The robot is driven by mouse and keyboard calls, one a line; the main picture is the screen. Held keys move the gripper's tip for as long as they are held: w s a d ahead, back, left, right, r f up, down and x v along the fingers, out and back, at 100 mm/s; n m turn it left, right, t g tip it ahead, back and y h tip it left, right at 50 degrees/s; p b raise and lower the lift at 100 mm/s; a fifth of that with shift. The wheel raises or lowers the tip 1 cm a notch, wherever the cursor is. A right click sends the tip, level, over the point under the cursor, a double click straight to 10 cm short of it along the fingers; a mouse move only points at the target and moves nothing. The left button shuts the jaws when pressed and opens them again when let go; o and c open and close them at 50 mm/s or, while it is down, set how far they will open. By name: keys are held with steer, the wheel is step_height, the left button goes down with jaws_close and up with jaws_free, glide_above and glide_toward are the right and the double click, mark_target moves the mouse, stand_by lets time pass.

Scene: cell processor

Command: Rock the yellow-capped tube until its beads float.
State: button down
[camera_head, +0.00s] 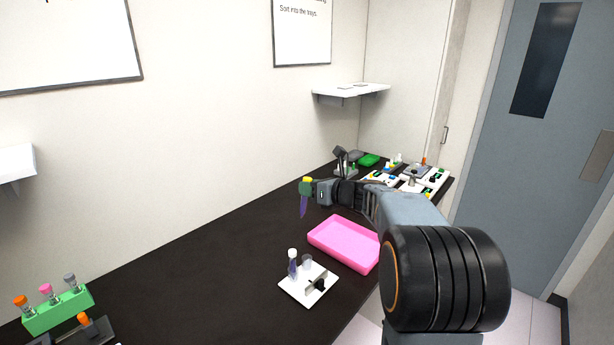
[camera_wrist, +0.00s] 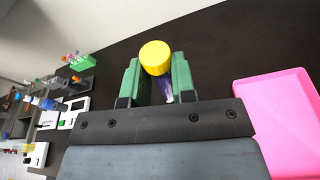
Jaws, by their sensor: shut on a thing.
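The yellow-capped tube (camera_wrist: 155,57) is between the two green fingers of my gripper (camera_wrist: 154,85) in the wrist view, with its yellow cap toward the camera. In the head view the tube (camera_head: 303,207) hangs below my gripper (camera_head: 306,188), slightly tilted, with a purple body tapering to a tip. My gripper is shut on it near the cap and holds it above the dark table. The beads inside are too small to make out.
A pink tray (camera_head: 341,246) lies on the table, also in the wrist view (camera_wrist: 282,125). A white holder (camera_head: 308,285) with a white-capped tube stands in front of it. A green rack (camera_head: 58,309) stands at left. Equipment (camera_head: 418,178) fills the far end. The table's left middle is clear.

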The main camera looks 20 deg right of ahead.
steer(key=n+b, duration=0.2)
steer(key=b, duration=0.2)
steer(key=shift+h, duration=0.4)
stand_by(0.6)
